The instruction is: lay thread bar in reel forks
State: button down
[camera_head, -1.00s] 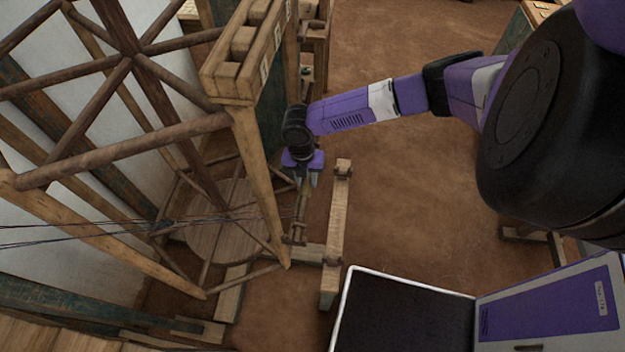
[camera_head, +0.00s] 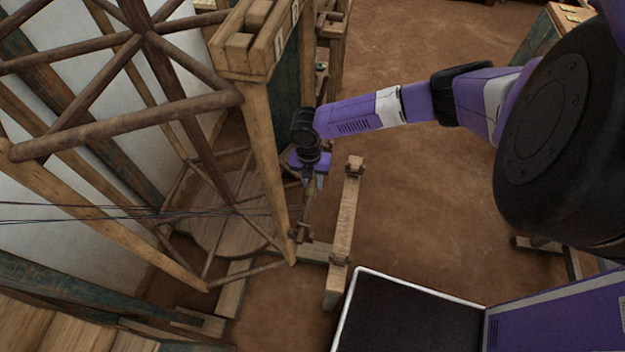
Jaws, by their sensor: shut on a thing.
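My gripper (camera_head: 313,181) is shut on the thread bar (camera_head: 305,211), a thin wooden bar. The bar runs down the picture from my fingers, just left of a low wooden beam. Dark threads (camera_head: 120,212) stretch from the left edge towards the bar. The beam carries two small dark brackets that look like the reel forks, one at its far end (camera_head: 354,167) and one nearer (camera_head: 340,262). The bar appears apart from both brackets. Its height above them is hard to judge, and its upper end is hidden by my gripper.
A large spoked wooden reel (camera_head: 140,35) stands at left on a wooden frame (camera_head: 262,150); a frame post stands close left of my gripper. A round wooden disc (camera_head: 232,218) lies low behind the threads. Brown floor (camera_head: 430,190) right of the beam is clear.

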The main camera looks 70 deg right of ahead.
jog(key=shift+f, duration=0.2)
jog(key=c, duration=1)
grip_release()
jog(key=shift+o, duration=0.2)
jog(key=shift+r, duration=0.1)
jog(key=shift+w+r+b, duration=0.15)
jog(key=shift+r+b, duration=0.05)
jog(key=shift+r, duration=1.75)
jog(key=shift+w+r+b, duration=0.1)
jog(key=shift+r+b, duration=0.1)
jog(key=shift+r, duration=1.7)
